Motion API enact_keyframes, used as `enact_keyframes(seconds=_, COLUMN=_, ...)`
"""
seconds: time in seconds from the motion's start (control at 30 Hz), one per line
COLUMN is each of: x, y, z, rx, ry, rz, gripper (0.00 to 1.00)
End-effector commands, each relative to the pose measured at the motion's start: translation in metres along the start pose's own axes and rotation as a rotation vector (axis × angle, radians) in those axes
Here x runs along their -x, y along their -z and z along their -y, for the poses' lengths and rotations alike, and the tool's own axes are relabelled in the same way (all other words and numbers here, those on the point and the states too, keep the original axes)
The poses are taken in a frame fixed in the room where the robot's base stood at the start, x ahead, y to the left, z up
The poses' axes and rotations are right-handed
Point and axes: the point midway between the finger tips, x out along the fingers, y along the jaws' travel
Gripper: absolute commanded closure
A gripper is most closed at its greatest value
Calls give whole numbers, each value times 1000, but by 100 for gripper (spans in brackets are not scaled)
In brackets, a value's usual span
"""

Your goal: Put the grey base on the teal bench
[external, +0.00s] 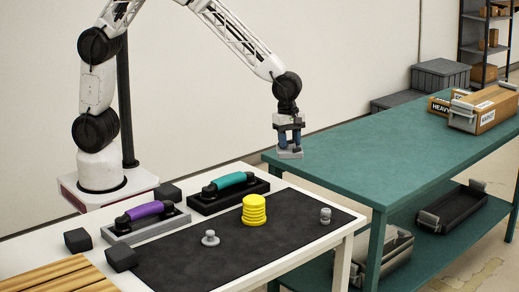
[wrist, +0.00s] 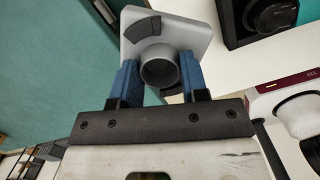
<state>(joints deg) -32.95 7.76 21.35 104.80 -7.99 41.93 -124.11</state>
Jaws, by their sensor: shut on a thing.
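My gripper (external: 290,142) has blue fingers and is shut on the grey base (external: 290,155), a squarish grey plate with a round grey post. In the wrist view the gripper (wrist: 160,82) grips the grey base (wrist: 192,37) by its post, one finger on each side. In the external view the base hangs level over the left end of the teal bench (external: 345,150), near its corner. The wrist view shows the teal top (wrist: 60,70) to the left of the base and the white table to the right. Whether the base touches the bench is unclear.
The white table (external: 235,273) bears a black mat, a yellow disc stack (external: 254,210), two small grey pieces, a purple handset (external: 145,211), a teal handset (external: 230,181) and black blocks. The bench's middle is clear.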

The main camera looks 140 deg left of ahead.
Motion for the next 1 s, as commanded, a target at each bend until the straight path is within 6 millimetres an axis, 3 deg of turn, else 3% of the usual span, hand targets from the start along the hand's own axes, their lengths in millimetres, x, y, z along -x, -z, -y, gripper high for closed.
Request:
enact_keyframes(seconds=0.2, x=5, y=41, z=-40, rx=86, ry=-11, rz=0, gripper=92)
enact_keyframes(seconds=0.6, x=15, y=118, z=-100, rx=230, ry=-29, rz=1, gripper=92)
enact_keyframes(seconds=0.87, x=19, y=153, z=-122, rx=293, ry=-36, rz=1, gripper=92)
enact_keyframes(seconds=1.0, x=-6, y=156, z=-122, rx=292, ry=-33, rz=-1, gripper=92)
